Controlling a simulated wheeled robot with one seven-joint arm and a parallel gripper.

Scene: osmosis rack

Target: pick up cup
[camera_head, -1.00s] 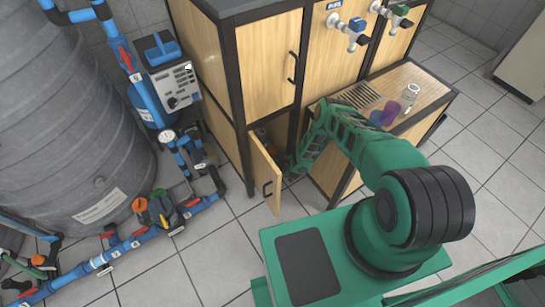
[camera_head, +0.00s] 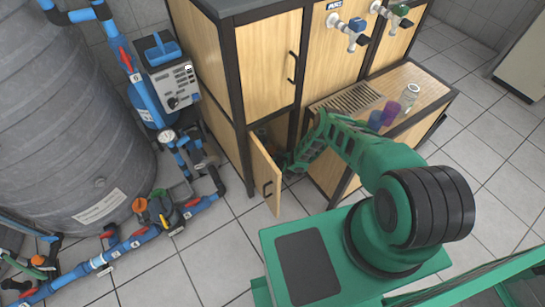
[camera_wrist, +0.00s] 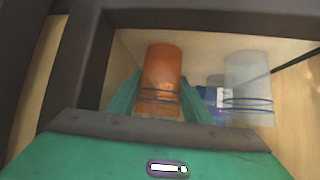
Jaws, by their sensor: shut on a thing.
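An orange cup (camera_wrist: 160,85) stands in the middle of the wrist view, inside a wooden compartment. My gripper (camera_wrist: 158,98) is shut on it, with a green finger on each side. Thin dark blue lines cross the cup's lower part. In the head view my arm reaches to the lower cabinet opening behind the ajar wooden door (camera_head: 265,177). The gripper's tips and the orange cup cannot be made out clearly there.
A clear cup (camera_wrist: 248,85) and a small purple-and-white thing (camera_wrist: 217,95) stand just right of the orange cup. Dark frame bars (camera_wrist: 75,65) edge the compartment.

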